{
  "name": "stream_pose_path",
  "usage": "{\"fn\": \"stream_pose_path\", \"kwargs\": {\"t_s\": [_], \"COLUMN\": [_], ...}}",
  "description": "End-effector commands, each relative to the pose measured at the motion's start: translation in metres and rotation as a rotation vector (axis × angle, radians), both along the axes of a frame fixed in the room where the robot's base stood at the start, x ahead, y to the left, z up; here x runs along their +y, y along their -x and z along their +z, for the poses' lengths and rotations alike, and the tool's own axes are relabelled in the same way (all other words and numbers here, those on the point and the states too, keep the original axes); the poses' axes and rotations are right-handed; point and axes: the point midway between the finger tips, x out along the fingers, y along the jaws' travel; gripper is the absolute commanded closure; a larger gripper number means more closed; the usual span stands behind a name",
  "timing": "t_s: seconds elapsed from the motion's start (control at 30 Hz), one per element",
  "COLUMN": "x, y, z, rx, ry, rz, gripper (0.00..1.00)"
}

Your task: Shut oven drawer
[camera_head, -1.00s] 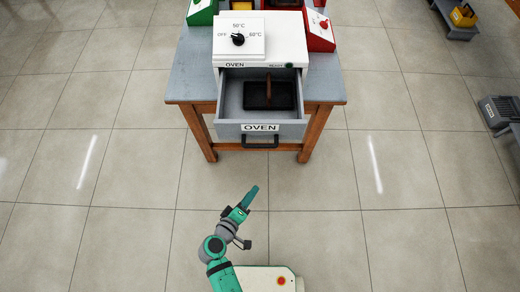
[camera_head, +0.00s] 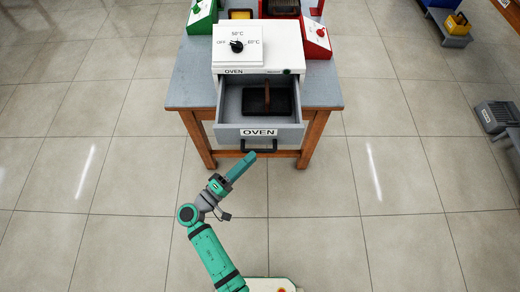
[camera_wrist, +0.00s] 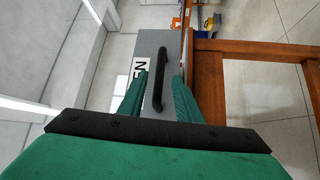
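The white oven (camera_head: 298,45) stands on a table, and its grey drawer (camera_head: 226,100) is pulled out toward me. A dark tray-like item (camera_head: 255,100) with a brown upright part lies inside the drawer. The drawer front carries an OVEN label and a black bar handle (camera_head: 259,149). My gripper (camera_head: 248,160) is just in front of and below the handle, slightly left of its middle. In the wrist view, my gripper (camera_wrist: 160,78) has its green fingers apart, with the black handle (camera_wrist: 161,75) seen between them. I cannot tell whether they touch it.
The wooden table (camera_head: 185,85) has a grey top and brown legs; one leg and rail (camera_wrist: 255,50) fill the right of the wrist view. Green (camera_head: 202,17) and red (camera_head: 315,40) units stand beside the oven.

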Motion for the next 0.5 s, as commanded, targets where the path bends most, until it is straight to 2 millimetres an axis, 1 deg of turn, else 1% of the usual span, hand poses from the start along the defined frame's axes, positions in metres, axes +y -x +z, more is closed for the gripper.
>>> {"fn": "stream_pose_path", "kwargs": {"t_s": [0.1, 0.23, 0.4, 0.5], "x": [-0.014, -0.028, -0.039, -0.042], "y": [-0.014, -0.027, -0.036, -0.037], "z": [0.003, 0.006, 0.007, 0.007], "rx": [-0.001, -0.001, -0.001, 0.001], "ry": [0.000, 0.000, 0.000, -0.001], "rz": [-0.001, -0.003, -0.006, -0.008], "gripper": [0.69, 0.69, 0.69, 0.69]}}
